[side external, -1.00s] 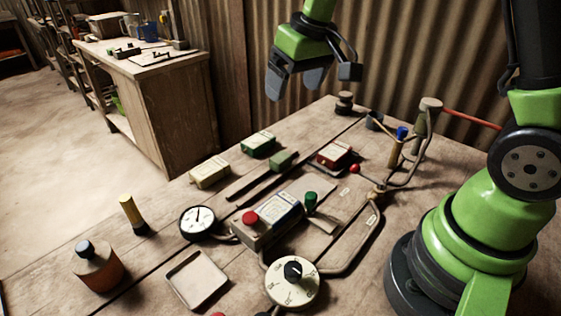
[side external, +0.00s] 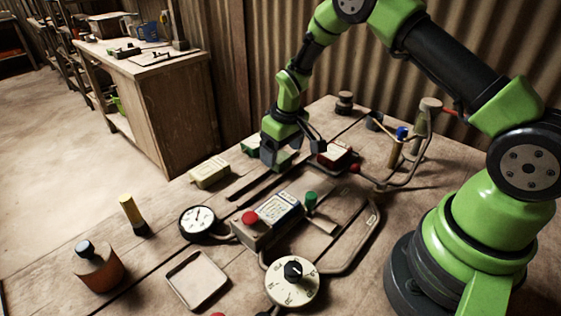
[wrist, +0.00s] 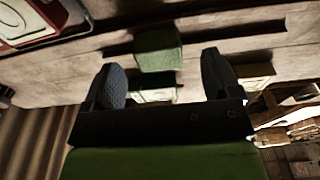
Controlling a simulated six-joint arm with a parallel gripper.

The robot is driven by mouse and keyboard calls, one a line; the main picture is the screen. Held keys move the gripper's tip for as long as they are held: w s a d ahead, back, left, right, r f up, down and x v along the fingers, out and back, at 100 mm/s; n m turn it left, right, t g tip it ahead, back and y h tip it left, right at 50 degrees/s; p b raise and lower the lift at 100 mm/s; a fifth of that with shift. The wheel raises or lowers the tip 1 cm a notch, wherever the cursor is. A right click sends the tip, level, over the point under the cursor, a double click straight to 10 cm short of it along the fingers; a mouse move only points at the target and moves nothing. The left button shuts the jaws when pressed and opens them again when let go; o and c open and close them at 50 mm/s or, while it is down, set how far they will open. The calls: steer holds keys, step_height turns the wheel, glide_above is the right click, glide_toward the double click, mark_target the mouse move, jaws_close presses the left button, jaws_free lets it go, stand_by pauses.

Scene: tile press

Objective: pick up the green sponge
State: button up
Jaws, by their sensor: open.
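The green sponge (wrist: 157,48) is a plain green block lying on the wooden table. In the wrist view it shows just beyond the fingertips, roughly centred between them. In the side view my gripper (side external: 278,155) is low over the table and mostly hides the sponge. My gripper (wrist: 163,64) is open, with two grey fingers spread apart and nothing held between them. I cannot tell from these views how high the fingertips are above the sponge.
A green-and-white box (side external: 250,146) lies close to the gripper's left. A cream box (side external: 210,172) is farther left, and a red box (side external: 335,154) is at the right. A control box with a red button (side external: 250,217) stands in front.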

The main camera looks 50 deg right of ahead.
mark_target(280, 157)
steer(key=shift+w+f, duration=0.15)
steer(key=shift+f, duration=0.6)
steer(key=shift+w+f, duration=0.1)
steer(key=shift+f, duration=0.65)
steer(key=c, duration=1)
steer(key=shift+r, duration=0.15)
